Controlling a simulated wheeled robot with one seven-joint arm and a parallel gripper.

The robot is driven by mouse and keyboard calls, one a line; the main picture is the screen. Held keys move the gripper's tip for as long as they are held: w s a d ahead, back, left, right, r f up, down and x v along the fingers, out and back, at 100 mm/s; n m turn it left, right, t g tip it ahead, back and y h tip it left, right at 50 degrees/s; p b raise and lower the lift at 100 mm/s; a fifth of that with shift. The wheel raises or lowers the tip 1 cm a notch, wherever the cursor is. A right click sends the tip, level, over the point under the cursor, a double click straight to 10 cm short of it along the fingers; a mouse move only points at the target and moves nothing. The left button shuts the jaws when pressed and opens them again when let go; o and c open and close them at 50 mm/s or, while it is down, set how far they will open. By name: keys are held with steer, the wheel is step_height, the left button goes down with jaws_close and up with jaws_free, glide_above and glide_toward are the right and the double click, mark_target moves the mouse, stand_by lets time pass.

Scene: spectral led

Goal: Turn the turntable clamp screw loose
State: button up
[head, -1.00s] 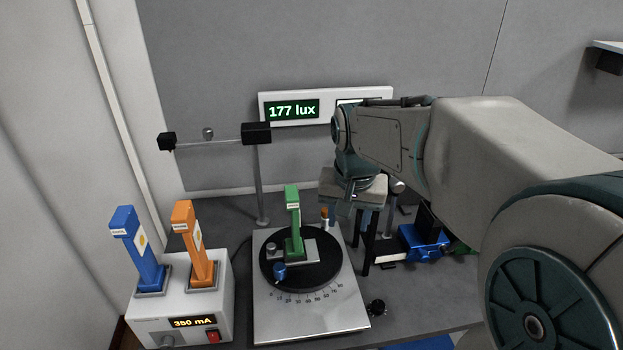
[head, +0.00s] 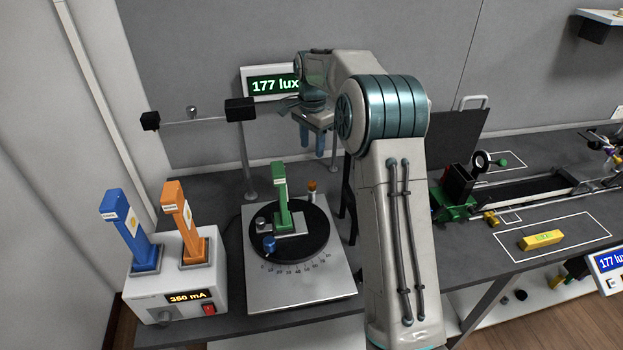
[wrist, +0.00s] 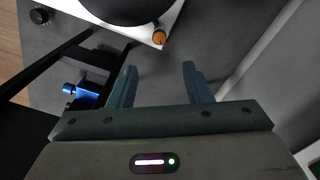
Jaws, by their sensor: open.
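The turntable is a black disc (head: 312,246) with an angle scale on a pale base plate (head: 330,287); a green lamp post (head: 282,198) stands on it. A blue knob (head: 269,244) and a grey knob (head: 262,224) sit by the post. An orange-topped knob (head: 312,190) stands at the plate's back right corner, also in the wrist view (wrist: 159,36). A black knob (wrist: 40,16) shows in the wrist view. No label shows which is the clamp screw. My gripper (head: 312,148) is open and empty, fingers down, behind the plate; in the wrist view (wrist: 158,68) the orange-topped knob lies beyond its fingertips.
A supply box (head: 178,268) with blue and orange lamp posts stands left. A rod stand (head: 247,160) with black blocks rises behind the turntable. A lux display (head: 272,84) is on the wall. An optical rail (head: 525,188) and yellow block (head: 541,240) lie right.

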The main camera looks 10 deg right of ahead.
mark_target(312, 183)
step_height(312, 183, down, 13)
steer(key=shift+r+p, duration=0.1)
steer(key=shift+p, duration=0.7)
steer(key=shift+c, duration=0.4)
jaws_close()
